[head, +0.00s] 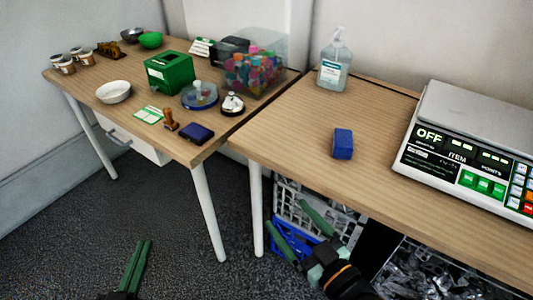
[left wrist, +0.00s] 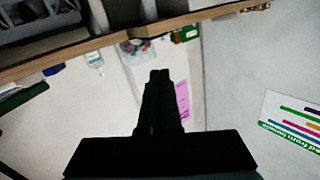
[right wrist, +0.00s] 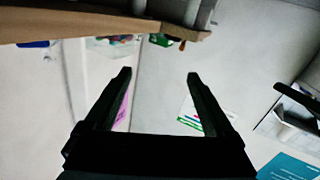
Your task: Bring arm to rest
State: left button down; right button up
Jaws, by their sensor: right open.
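My left gripper (head: 141,243) is low at the bottom left of the head view, above the dark carpet and away from the tables. In the left wrist view its fingers (left wrist: 160,76) are together, with nothing visible between them. My right gripper (head: 288,214) is below the front edge of the right table, in front of the crates. In the right wrist view its fingers (right wrist: 160,76) stand wide apart and empty.
The right table (head: 290,148) holds a blue block (head: 343,144), a sanitizer bottle (head: 335,65) and a scale (head: 470,140). The left table (head: 85,107) holds a green box (head: 170,72), a bell (head: 232,104) and other items. The carpet (head: 70,220) is clear at left.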

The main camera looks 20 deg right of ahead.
pick_arm(q)
jog(key=shift+r, duration=0.1)
pick_arm(e)
jog(key=shift+r, duration=0.1)
pick_arm(q)
jog(key=s+a+f+n+g+y+p, duration=0.1)
jog(key=s+g+p, duration=0.6)
jog(key=p, duration=1.5)
jog(key=shift+s+a+f+n+y, duration=0.35)
jog(key=shift+s+a+n+y, duration=0.35)
jog(key=shift+s+n, duration=0.15)
pick_arm(e)
jog(key=s+d+f+m+g+h, duration=0.1)
jog(key=s+d+m+g+h, duration=0.1)
jog(key=s+g, duration=0.5)
jog(key=shift+s+d+f+m, duration=0.15)
jog(key=shift+s+f+m, duration=0.15)
jog(key=shift+s, duration=0.6)
